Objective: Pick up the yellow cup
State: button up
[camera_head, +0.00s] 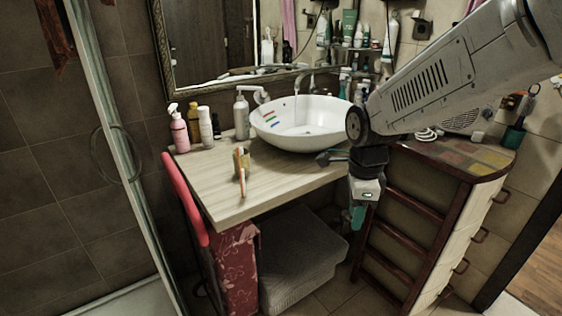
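A small dull-yellow cup (237,160) stands on the wooden counter (207,178), left of the white basin. A thin orange and pale item (242,182) shows at its front, and I cannot tell whether it is in the cup or beside it. My gripper (357,217) points down with teal fingertips, in front of the counter's right part and well to the right of the cup. It is apart from the cup. The fingers are small and seen from the side, so their opening is unclear.
The white basin (303,128) sits on the counter between the cup and my arm. A pink bottle (180,131) and other bottles stand at the back left. A red rounded thing (186,199) runs along the counter's left edge. A wooden cabinet (420,225) stands right. Counter around the cup is mostly clear.

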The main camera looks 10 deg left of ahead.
aim_at(245, 159)
jog(key=z, duration=1.3)
jog(key=i, duration=1.4)
jog(key=u, duration=2.7)
jog(key=i, duration=1)
